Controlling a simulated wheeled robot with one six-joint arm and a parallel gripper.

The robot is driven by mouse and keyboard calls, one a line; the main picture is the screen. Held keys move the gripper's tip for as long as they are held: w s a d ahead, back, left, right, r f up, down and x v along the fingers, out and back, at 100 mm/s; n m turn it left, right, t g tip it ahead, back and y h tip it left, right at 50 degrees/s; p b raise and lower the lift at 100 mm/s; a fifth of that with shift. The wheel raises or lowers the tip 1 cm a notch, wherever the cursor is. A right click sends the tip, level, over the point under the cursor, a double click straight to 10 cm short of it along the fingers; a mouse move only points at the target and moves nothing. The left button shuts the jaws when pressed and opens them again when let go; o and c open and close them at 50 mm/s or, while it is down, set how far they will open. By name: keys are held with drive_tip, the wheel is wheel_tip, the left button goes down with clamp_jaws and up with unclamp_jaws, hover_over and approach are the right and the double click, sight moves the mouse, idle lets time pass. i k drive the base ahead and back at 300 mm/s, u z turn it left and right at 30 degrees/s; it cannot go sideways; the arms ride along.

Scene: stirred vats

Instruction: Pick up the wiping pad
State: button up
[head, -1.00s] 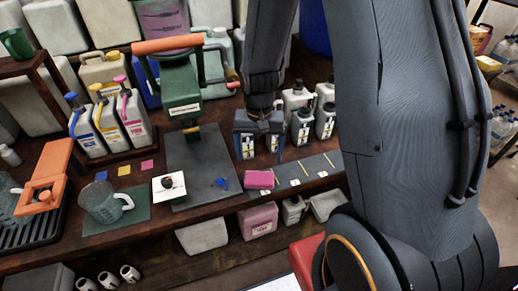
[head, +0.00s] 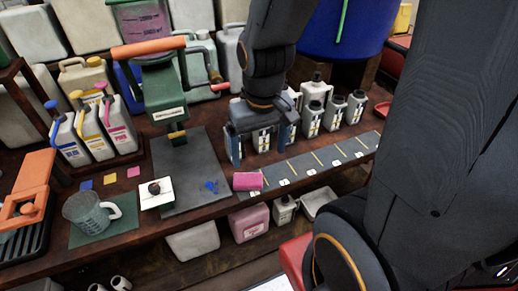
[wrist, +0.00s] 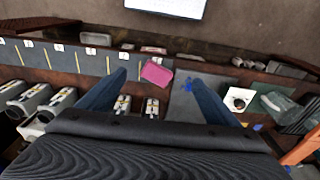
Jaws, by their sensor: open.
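The wiping pad is a small pink block (head: 248,181) lying at the front of the bench, at the left end of the dark marked strip and beside the grey plate. In the wrist view the pink pad (wrist: 156,73) lies beyond my fingertips, between their lines. My gripper (head: 262,160) is open, its fingers pointing down behind the pad, apart from it. In the wrist view my gripper (wrist: 158,78) shows its two blue-grey fingers spread wide with nothing between them.
A green press (head: 165,95) with an orange handle stands behind the grey plate (head: 208,170). A white tile (head: 156,194) with a dark knob and a clear jug (head: 88,212) are left. Several small bottles (head: 333,112) stand right of my gripper. Blue bits (head: 211,186) lie on the plate.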

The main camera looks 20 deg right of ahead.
sight(242, 182)
drive_tip(key=z, duration=1.6)
drive_tip(key=k, duration=0.95)
drive_tip(key=u, duration=1.05)
drive_tip(key=i, duration=0.5)
drive_tip(key=z, duration=0.05)
